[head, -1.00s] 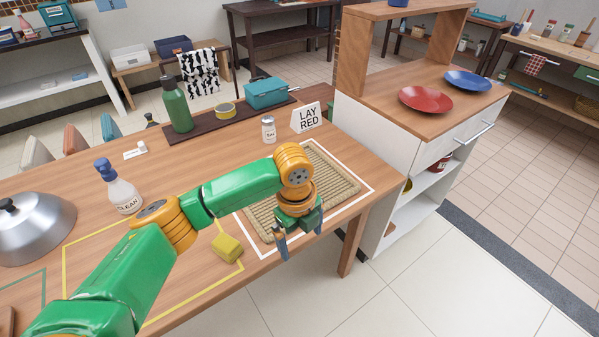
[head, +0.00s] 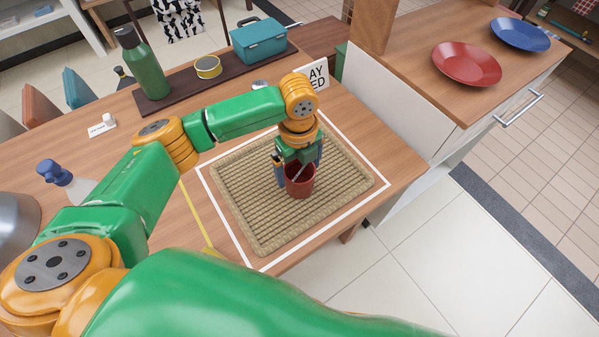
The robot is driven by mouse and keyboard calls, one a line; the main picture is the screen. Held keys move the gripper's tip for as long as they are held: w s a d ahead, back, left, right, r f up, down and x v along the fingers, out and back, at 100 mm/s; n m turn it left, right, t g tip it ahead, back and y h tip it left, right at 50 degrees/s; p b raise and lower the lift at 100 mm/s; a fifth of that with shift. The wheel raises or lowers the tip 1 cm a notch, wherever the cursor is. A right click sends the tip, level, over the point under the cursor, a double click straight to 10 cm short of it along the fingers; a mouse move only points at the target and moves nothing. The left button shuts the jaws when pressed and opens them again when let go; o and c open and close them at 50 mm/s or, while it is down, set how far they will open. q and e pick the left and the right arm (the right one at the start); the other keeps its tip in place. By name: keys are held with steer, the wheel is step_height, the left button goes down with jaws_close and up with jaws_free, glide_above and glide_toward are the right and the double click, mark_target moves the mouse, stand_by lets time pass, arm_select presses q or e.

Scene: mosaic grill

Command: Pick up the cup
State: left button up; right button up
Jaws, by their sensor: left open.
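A small reddish-brown cup (head: 300,188) stands upright on the woven tan mat (head: 250,228). My left gripper (head: 298,172) points down over the cup and is open, with one finger at the cup's left side and the other at its right rear. I cannot tell whether the fingers touch it. The gripper body hides part of the cup's far rim. A thin grey piece shows at the cup's mouth; I cannot tell what it is. My right gripper is not in view.
A white outline surrounds the mat. A sign (head: 317,75) stands behind it. A dark board holds a green bottle (head: 145,68), yellow tape (head: 208,67) and a teal box (head: 259,40). Red (head: 467,64) and blue (head: 520,35) plates lie on the right cabinet. A spray bottle (head: 70,183) stands left.

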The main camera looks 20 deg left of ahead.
mark_target(299, 176)
arm_select(q)
step_height(299, 176, down, 3)
steer(key=shift+d+f, duration=0.1)
steer(key=shift+w+f, duration=0.1)
steer(key=shift+f, duration=0.15)
steer(key=shift+r, duration=0.1)
steer(key=c, duration=1.2)
